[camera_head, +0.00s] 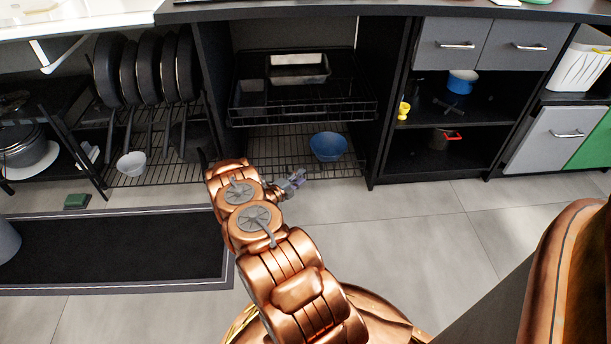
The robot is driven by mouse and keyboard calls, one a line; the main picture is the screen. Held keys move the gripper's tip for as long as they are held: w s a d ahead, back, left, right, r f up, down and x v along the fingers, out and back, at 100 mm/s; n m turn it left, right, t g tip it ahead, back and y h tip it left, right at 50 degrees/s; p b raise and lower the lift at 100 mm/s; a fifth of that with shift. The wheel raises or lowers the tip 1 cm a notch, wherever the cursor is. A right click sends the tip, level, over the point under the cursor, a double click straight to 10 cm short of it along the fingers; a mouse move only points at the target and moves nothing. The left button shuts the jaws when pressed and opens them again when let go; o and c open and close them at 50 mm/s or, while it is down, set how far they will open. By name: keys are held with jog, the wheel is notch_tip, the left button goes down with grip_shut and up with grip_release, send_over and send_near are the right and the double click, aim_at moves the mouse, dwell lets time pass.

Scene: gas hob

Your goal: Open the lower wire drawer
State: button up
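The lower wire drawer (268,150) is a black wire rack low in the open cabinet bay, close to the floor. A blue bowl (328,146) sits on its right part. My copper arm covers part of the drawer's front left. My gripper (298,180) is small in view, low in front of the drawer, close to its front edge. I cannot tell whether it touches the drawer, and its fingers are too small to read as open or shut. No held object is visible.
An upper wire drawer (300,113) holding a metal loaf pan (298,68) hangs above. A rack of dark pans (148,68) stands left. Open shelves (440,118) stand right. A black mat (110,249) lies on the floor at left. The tiled floor right of my arm is clear.

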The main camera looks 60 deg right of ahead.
jog(key=shift+s+d+f+b, duration=0.15)
jog(key=shift+d+b, duration=0.15)
jog(key=shift+d, duration=0.7)
jog(key=shift+s+d+f+b, duration=0.15)
jog(key=shift+d+b, duration=0.15)
jog(key=shift+d, duration=0.7)
jog(key=shift+w, duration=0.1)
grip_shut()
